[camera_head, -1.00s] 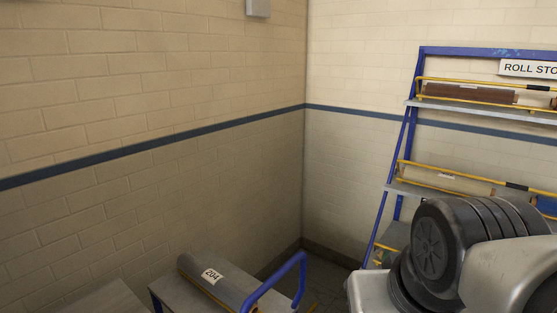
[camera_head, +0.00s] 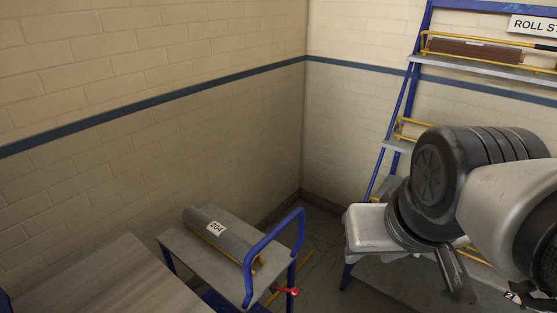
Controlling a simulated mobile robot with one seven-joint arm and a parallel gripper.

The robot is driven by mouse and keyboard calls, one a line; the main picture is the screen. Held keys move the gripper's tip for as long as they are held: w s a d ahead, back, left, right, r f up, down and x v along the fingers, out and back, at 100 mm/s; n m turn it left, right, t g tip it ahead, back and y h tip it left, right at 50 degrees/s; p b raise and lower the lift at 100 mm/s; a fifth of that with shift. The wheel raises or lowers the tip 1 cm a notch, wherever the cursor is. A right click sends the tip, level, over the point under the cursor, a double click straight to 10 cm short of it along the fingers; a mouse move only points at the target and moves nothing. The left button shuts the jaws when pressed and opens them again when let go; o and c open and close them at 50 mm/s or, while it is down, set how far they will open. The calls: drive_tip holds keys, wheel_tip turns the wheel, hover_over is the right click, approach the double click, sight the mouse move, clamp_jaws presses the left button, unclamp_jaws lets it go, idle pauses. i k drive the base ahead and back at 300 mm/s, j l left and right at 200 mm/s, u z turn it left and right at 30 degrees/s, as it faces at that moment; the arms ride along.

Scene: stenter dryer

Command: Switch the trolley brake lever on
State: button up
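The trolley (camera_head: 175,243) stands at lower centre, with a grey top, blue legs and a blue tube handle (camera_head: 265,247) on its right side. A small red lever (camera_head: 287,291), which looks like the brake lever, sticks out to the right low under the handle. It looks roughly level; whether it is on or off I cannot tell. My arm, with black ribbed joints and silver links, fills the right side, apart from the trolley and lever. A dark finger-like part (camera_head: 455,274) hangs below it, perhaps of my gripper; its opening is not clear.
A grey roll marked 204 lies on the trolley top (camera_head: 225,232). A wooden-looking surface (camera_head: 108,280) is at lower left. A blue roll rack (camera_head: 402,110) stands at the right wall behind my arm.

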sight(294, 291)
drive_tip(key=k+u, duration=0.1)
drive_tip(key=l+u, duration=0.2)
drive_tip(key=u, duration=0.15)
drive_tip(key=i+l+u, duration=0.15)
drive_tip(key=l+u, duration=0.15)
drive_tip(key=l, duration=0.15)
